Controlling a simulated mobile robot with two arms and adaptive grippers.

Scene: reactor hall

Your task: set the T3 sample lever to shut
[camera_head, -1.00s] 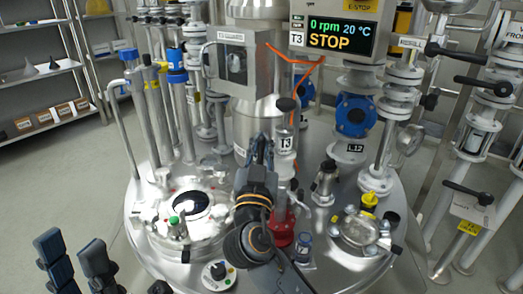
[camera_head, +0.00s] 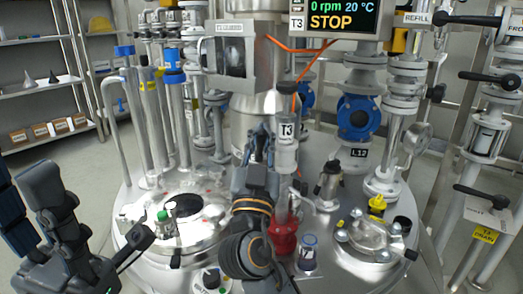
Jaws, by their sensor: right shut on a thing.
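The T3 sample fitting (camera_head: 287,157) is an upright metal cylinder with a white T3 label, standing on the vessel lid above a red part (camera_head: 283,238). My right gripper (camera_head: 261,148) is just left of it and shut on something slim. What it holds, likely the sample lever, is hidden behind the fingers and wrist, so I cannot tell the lever's position. My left gripper (camera_head: 40,200) is at the lower left, empty, its dark fingers apart, away from the fitting.
A display (camera_head: 335,17) reads STOP, 0 rpm and 20 °C. A guard box (camera_head: 236,57) stands behind the grippers. A blue valve (camera_head: 357,118) is right of the fitting. A small labelled bottle (camera_head: 307,254) stands close beside the red part. Pipes crowd both sides.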

